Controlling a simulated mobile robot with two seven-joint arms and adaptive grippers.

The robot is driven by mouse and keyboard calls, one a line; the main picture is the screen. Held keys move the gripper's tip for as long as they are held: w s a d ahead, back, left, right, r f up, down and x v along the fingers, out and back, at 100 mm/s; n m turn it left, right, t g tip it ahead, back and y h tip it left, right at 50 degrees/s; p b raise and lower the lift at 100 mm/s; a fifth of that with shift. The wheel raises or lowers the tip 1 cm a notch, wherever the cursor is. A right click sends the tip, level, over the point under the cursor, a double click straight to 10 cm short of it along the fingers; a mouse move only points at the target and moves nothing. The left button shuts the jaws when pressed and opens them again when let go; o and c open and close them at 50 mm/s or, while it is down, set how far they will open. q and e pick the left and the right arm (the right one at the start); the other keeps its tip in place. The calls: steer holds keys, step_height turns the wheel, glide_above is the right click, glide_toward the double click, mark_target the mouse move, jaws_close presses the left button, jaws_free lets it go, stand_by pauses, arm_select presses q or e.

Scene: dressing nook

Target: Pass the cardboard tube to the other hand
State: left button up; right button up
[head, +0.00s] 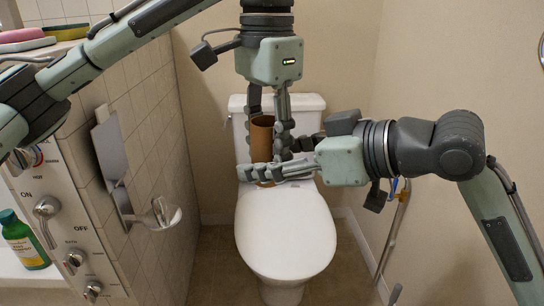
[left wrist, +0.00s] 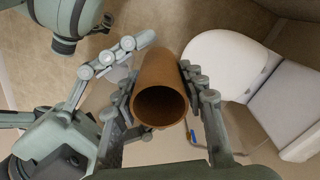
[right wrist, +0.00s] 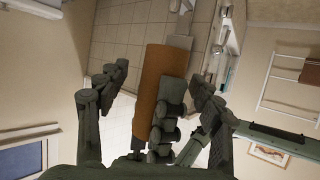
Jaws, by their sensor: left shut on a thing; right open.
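The brown cardboard tube (head: 262,134) stands roughly upright in front of the toilet in the head view. My left gripper (head: 270,150) comes down from above and is shut on it. In the left wrist view the tube's open end (left wrist: 160,104) faces the camera, between the left fingers (left wrist: 158,80). My right gripper (head: 268,160) reaches in from the right, low on the tube. In the right wrist view the tube (right wrist: 153,85) lies between the spread right fingers (right wrist: 160,84), with left fingers overlapping it. Contact with the right fingers is unclear.
The white toilet (head: 285,230) stands just behind and below the grippers. A tiled wall with a paper holder (head: 160,213) is at the left, beside a control panel (head: 65,230) and a green bottle (head: 22,240). Floor shows on both sides of the toilet.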

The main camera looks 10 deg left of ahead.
steer(key=shift+c, duration=0.2)
steer(key=c, duration=1.2)
arm_select(q)
steer(key=o, duration=0.8)
steer(key=shift+r, duration=0.1)
